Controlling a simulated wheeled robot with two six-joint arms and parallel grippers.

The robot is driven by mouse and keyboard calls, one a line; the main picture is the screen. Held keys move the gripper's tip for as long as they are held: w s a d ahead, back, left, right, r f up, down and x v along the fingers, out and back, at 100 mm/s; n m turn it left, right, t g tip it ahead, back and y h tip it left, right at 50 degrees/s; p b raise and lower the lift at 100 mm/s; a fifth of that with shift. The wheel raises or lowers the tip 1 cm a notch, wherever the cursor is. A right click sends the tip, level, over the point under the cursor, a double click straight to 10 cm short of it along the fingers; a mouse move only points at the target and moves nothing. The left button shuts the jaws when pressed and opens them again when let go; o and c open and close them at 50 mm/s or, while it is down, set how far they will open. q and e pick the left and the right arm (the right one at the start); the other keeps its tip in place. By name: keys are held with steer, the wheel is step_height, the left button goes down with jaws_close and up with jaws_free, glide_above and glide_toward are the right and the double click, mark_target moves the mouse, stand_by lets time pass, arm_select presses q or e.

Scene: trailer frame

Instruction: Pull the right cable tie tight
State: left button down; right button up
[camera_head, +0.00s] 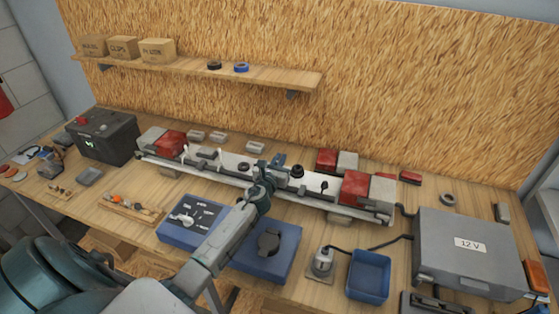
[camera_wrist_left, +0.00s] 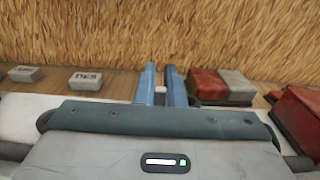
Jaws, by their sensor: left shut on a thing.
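The pale trailer frame beam (camera_head: 225,166) lies across the bench with red lamp ends. My left gripper (camera_head: 271,164) is over the middle of the beam. In the left wrist view its two blue fingers (camera_wrist_left: 162,86) are close together, shut on a small pale piece (camera_wrist_left: 160,90). Too little of this piece shows to tell whether it is the tail of the right cable tie. A small dark upright part (camera_head: 324,186) and a black round part (camera_head: 297,171) stand on the beam to the gripper's right. My right gripper is not in view.
Blue trays (camera_head: 268,250) lie in front of the beam, under my left arm. A grey 12 V box (camera_head: 468,252) and a blue bin (camera_head: 369,275) are at the right. A black battery (camera_head: 107,137) stands at the left. A shelf (camera_head: 200,72) hangs behind.

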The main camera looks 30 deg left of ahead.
arm_select(q)
steer(key=c, duration=1.5)
jaws_free()
steer(key=shift+s, duration=0.1)
steer(key=b+v, duration=0.1)
steer(key=v, duration=0.9)
steer(key=shift+s, duration=0.35)
